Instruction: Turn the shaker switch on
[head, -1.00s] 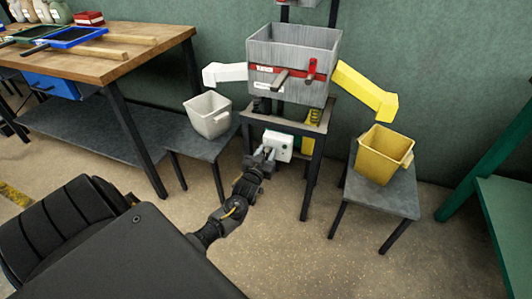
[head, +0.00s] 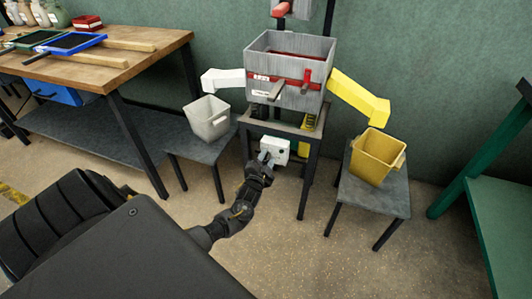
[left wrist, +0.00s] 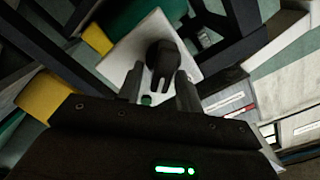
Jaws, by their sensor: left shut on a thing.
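The shaker (head: 288,88) is a grey box with a red band on a dark stand (head: 305,140). Its white switch box (head: 276,147) sits low on the stand's front, below the shaker. My left gripper (head: 265,160) reaches up to the switch box from the front. In the left wrist view, a black knob (left wrist: 161,62) on the white switch box face (left wrist: 128,62) lies between the fingers of my left gripper (left wrist: 160,85), which is shut on it. A small green light (left wrist: 146,100) shows near the knob. My right gripper is not in view.
A white chute (head: 222,80) and a yellow chute (head: 358,97) slope from the shaker. A white bin (head: 207,120) and a yellow bin (head: 375,157) stand on small side tables. A wooden workbench (head: 110,70) is at left. The floor at front right is clear.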

